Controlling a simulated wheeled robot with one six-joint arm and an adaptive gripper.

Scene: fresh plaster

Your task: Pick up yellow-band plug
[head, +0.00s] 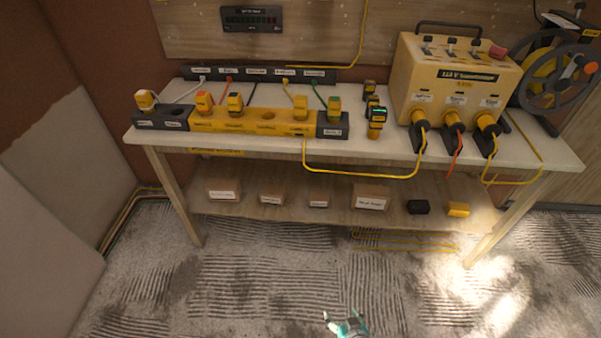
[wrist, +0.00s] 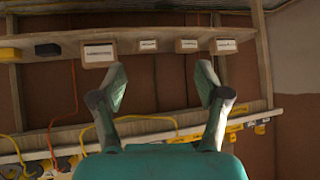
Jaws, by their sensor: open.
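Several plugs stand in a yellow and grey socket strip (head: 215,122) on the bench in the head view. One plug (head: 300,107) with a yellow cord stands toward the strip's right; a band on it is too small to make out. A plug with a green cord (head: 334,106) stands to its right. Others (head: 204,103) stand to its left. My gripper (head: 347,325) is low at the bottom of the head view, well apart from the bench. In the wrist view my gripper (wrist: 162,76) is open with nothing between its fingers.
A yellow transformer (head: 455,85) with three plugged cables stands at the bench's right, beside a cable reel (head: 555,75). More yellow-black devices (head: 376,120) stand mid-bench. Labelled boxes (head: 370,197) line the lower shelf. A yellow cord (head: 360,172) hangs over the bench's front edge.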

